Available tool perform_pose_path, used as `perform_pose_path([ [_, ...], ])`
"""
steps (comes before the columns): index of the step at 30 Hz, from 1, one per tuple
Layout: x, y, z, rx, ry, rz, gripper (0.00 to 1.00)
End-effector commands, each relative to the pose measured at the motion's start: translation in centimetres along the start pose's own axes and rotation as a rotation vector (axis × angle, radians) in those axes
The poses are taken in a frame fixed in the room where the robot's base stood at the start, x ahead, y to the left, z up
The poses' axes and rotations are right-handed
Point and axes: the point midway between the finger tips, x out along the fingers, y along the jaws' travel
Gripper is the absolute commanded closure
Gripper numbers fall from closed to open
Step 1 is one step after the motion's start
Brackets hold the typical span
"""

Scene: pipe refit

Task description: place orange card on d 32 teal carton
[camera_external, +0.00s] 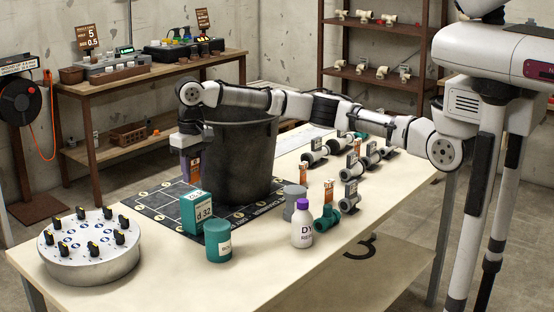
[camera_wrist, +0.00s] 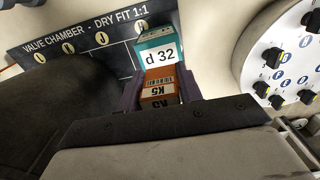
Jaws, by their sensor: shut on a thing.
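The teal carton (camera_external: 189,217) labelled d 32 stands upright on the dark mat at the table's front left. In the wrist view its labelled face (camera_wrist: 176,43) shows just beyond my fingers. My gripper (camera_external: 191,172) points down above the mat, a little behind the carton and left of the black bin. The card is hardly visible in the external view.
A tall black bin (camera_external: 237,160) stands close right of my gripper, under my arm. A teal jar (camera_external: 218,241) is near the carton. A round dial unit (camera_external: 90,258) sits at left. A purple-capped bottle (camera_external: 302,232) and pipe fittings (camera_external: 350,197) stand right.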

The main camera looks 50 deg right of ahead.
Motion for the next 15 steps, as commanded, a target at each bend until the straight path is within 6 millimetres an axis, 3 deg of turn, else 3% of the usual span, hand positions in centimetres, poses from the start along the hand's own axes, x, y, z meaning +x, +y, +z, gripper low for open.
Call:
perform_pose_path([
  [6, 2.9, 0.1, 0.0, 0.000, -0.002, 0.001, 0.86],
  [15, 3.3, 0.0, 0.0, 0.000, -0.001, 0.000, 0.86],
])
